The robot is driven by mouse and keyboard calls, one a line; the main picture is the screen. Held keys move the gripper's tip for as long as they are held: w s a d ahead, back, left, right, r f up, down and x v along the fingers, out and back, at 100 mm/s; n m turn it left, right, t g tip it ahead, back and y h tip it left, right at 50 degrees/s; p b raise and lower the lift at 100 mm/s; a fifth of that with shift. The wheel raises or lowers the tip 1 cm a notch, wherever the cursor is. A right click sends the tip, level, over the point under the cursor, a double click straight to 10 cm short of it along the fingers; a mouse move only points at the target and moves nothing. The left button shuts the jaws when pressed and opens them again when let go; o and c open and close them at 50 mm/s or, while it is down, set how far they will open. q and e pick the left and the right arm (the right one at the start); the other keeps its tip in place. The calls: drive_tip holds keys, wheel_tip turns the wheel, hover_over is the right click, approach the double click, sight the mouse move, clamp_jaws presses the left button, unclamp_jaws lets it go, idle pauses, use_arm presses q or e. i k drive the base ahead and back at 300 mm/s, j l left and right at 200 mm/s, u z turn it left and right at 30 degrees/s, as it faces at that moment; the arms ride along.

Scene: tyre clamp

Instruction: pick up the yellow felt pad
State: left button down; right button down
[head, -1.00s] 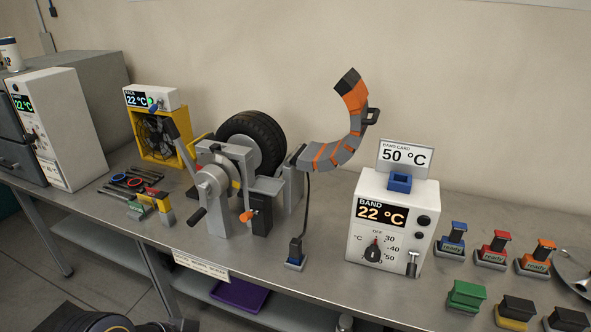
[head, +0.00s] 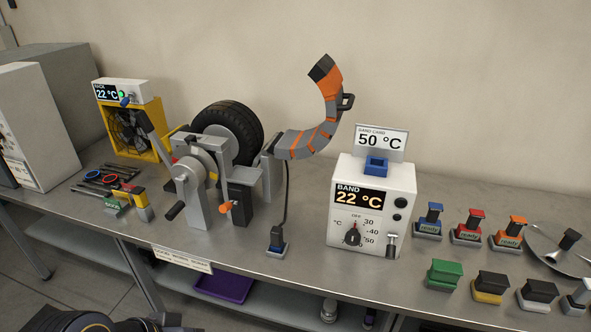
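A pad with a black top and a yellow lower layer (head: 489,289) sits on the bench at the front right; it looks like the yellow felt pad. It stands between a green block (head: 445,274) on its left and a black-topped block with a white lower layer (head: 537,294) on its right. Dark parts of my own arm show at the bottom left edge. Neither gripper's fingers can be made out in the head view.
Blue, red and orange handled pads (head: 468,226) stand behind the yellow one. A round metal dish (head: 545,242) lies at the right. The white BAND control box (head: 372,208) stands to the left. The bench front edge is close below the pads.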

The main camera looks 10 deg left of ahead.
sight(489, 287)
drive_tip(key=i+l+z, duration=0.15)
drive_tip(key=i+l, duration=0.15)
drive_tip(key=l, duration=0.25)
drive_tip(key=i+l+z, duration=0.1)
drive_tip(key=i+l, duration=0.25)
drive_tip(key=l, duration=0.15)
